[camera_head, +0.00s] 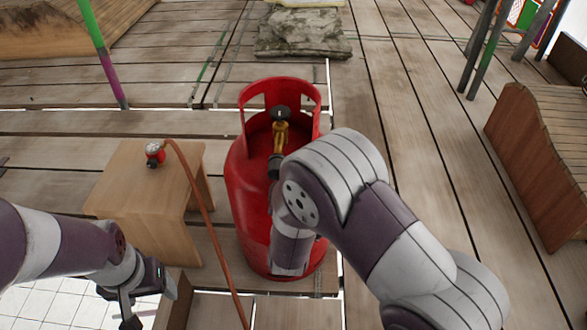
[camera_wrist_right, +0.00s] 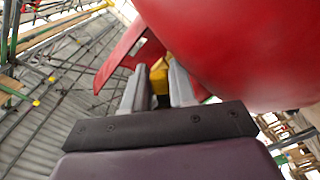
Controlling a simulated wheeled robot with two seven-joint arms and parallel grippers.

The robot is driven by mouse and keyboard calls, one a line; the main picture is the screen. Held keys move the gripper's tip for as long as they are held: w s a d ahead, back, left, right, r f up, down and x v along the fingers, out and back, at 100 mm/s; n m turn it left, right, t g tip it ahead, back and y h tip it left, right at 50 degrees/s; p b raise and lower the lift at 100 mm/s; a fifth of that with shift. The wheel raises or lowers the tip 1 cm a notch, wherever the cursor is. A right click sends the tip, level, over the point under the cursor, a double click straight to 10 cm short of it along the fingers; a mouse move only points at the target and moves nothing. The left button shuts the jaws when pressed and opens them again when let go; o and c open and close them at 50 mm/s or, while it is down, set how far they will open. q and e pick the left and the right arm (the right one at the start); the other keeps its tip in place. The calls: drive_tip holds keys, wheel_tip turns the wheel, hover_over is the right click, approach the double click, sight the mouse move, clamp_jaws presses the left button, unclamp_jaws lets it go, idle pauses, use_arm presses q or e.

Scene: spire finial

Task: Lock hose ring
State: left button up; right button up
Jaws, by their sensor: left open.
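A red gas cylinder (camera_head: 245,205) stands upright on the planks. Inside its collar is a brass valve (camera_head: 280,134) with a black knob (camera_head: 281,112). A small red fitting with a pale gauge (camera_head: 154,152) sits on a wooden stool, and an orange-brown hose (camera_head: 203,205) runs from it down past the cylinder. No separate hose ring can be made out. My left gripper (camera_head: 150,302) is open and low at the left, below the stool. My right gripper (camera_wrist_right: 157,72) is beside the red cylinder, with a yellow part between its fingers; contact is unclear.
The wooden stool (camera_head: 140,200) stands left of the cylinder. A stone block (camera_head: 300,35) lies behind it, and a wooden panel (camera_head: 545,150) stands at the right. A green and purple pole (camera_head: 105,60) rises at upper left. Gaps show between planks.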

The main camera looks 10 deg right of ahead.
drive_tip(key=shift+o, duration=0.7)
